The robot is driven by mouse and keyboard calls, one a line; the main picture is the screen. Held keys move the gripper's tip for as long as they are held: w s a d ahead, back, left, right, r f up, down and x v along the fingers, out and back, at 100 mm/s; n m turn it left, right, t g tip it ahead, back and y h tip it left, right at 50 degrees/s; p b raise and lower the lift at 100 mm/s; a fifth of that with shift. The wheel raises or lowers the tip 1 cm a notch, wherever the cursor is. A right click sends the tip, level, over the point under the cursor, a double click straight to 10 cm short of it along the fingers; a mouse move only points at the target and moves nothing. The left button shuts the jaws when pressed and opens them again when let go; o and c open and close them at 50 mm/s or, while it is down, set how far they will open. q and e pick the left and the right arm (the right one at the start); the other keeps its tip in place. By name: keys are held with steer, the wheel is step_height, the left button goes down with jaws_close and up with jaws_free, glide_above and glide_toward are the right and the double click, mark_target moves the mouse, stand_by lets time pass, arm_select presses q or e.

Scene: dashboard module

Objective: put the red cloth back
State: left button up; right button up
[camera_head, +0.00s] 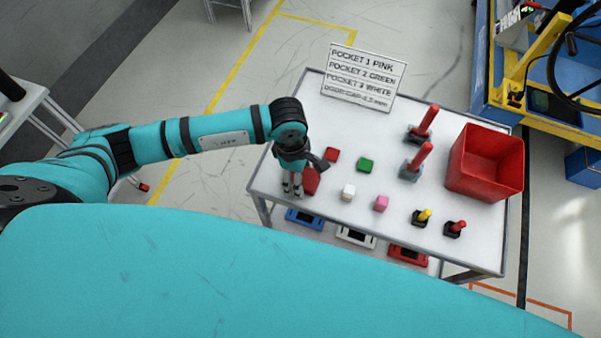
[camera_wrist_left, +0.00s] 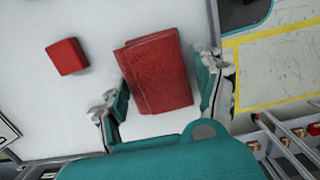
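The red cloth (camera_head: 311,181) lies as a folded rectangle on the left end of the white table (camera_head: 330,226), partly hidden by my left gripper in the head view. My left gripper (camera_head: 292,191) points down at the cloth from the table's left edge. In the left wrist view, the cloth (camera_wrist_left: 155,74) shows between the two spread fingers of the left gripper (camera_wrist_left: 163,88). A gap shows on the right finger's side, and the left finger is close to the cloth's edge. I cannot tell whether that finger touches it. My right gripper is not in view.
Red (camera_head: 331,155), green (camera_head: 366,165), white (camera_head: 348,192) and pink (camera_head: 381,203) blocks stand near the cloth. Red-handled tools (camera_head: 423,125), small joysticks (camera_head: 455,229) and a red bin (camera_head: 486,163) are further right. A sign (camera_head: 362,78) stands at the back.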

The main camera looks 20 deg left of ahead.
arm_select(q)
steer(key=shift+o, duration=0.5)
steer(key=shift+r, duration=0.25)
step_height(320, 180, up, 12)
steer(key=a+b, duration=0.1)
steer(key=b, duration=0.1)
steer(key=shift+a+f+b, duration=0.15)
steer(key=shift+a+b, duration=0.1)
steer(key=shift+b, duration=0.05)
